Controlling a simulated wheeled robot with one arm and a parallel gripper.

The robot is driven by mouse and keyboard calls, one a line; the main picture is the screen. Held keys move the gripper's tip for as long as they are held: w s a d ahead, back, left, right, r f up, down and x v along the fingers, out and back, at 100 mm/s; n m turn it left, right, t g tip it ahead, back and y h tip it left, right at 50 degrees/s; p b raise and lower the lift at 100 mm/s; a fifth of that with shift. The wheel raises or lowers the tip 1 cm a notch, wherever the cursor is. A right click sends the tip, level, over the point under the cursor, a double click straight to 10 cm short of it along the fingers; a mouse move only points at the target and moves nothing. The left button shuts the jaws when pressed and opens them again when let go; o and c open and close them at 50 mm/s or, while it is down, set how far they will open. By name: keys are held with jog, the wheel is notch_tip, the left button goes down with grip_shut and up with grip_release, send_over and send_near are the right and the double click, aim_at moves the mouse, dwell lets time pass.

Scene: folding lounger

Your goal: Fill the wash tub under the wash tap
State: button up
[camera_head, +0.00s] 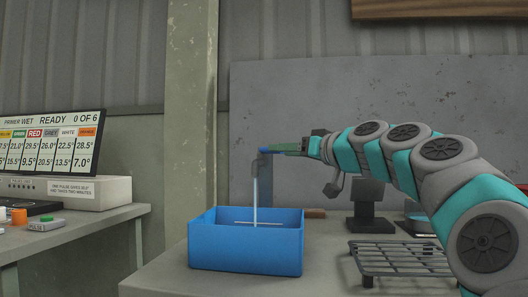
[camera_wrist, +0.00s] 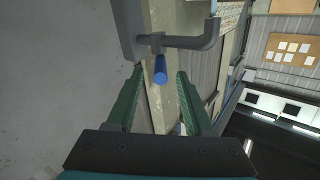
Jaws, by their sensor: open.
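The blue wash tub (camera_head: 245,250) stands on the grey bench below the wash tap (camera_head: 256,163). A pale stream of water (camera_head: 255,200) falls from the tap's spout into the tub. A thin pale line shows inside the tub; I cannot tell the water level. My gripper (camera_head: 270,150) is at the tap, above the tub. In the wrist view, my gripper (camera_wrist: 161,75) is open, with its green fingers on either side of the tap's blue lever (camera_wrist: 160,70). The dark tap spout (camera_wrist: 195,42) bends just beyond the fingertips. I cannot tell whether a finger touches the lever.
A black wire rack (camera_head: 400,258) lies right of the tub, under my arm. A dark stand (camera_head: 370,205) is behind it. A side table at the left holds a display (camera_head: 55,143) reading "READY 0 OF 6" and a PULSE button (camera_head: 46,225).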

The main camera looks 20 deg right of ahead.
jog(key=x, duration=0.6)
jog(key=shift+w+a, duration=0.2)
jog(key=shift+w, duration=0.15)
grip_shut()
dwell(1.1)
